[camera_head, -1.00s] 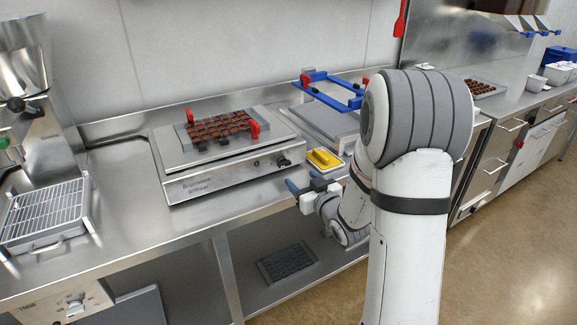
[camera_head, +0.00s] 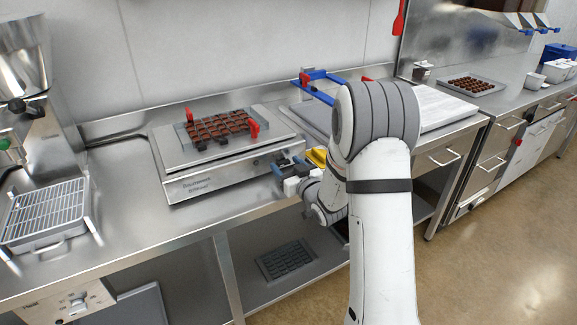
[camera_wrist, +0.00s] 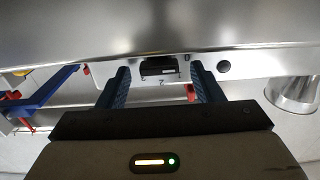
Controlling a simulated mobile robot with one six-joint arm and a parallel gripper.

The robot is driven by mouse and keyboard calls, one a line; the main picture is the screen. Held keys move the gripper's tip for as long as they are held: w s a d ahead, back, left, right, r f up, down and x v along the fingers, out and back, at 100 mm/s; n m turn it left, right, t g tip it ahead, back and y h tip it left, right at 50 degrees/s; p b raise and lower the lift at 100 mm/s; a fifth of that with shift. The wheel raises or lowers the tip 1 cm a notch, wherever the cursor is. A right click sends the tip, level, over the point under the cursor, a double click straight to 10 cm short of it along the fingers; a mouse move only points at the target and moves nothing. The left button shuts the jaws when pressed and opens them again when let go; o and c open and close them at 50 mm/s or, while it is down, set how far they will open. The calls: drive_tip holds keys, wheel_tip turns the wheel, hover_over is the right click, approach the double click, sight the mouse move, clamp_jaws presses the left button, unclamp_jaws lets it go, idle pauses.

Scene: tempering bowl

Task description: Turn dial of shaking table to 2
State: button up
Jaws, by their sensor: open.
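The shaking table (camera_head: 230,176) is a steel box on the counter with a chocolate mould (camera_head: 218,129) on top, held by red clamps. Its black dial (camera_wrist: 158,67) is on the front face; in the wrist view it lies between my fingers. A mark like a 2 shows beside the dial, but its setting is too small to tell. My gripper (camera_wrist: 162,78) has blue fingers, open on either side of the dial; I cannot tell whether they touch it. In the head view my gripper (camera_head: 288,166) is at the right end of the front face, partly hiding the dial.
A round black button (camera_wrist: 223,66) sits beside the dial. A yellow container (camera_head: 317,157) is just right of the shaking table, partly behind my arm. A blue frame (camera_head: 318,90) stands behind it. A wire rack tray (camera_head: 45,215) is at left. A dark mould (camera_head: 287,262) lies on the lower shelf.

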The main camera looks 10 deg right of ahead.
drive_tip(key=c, duration=1)
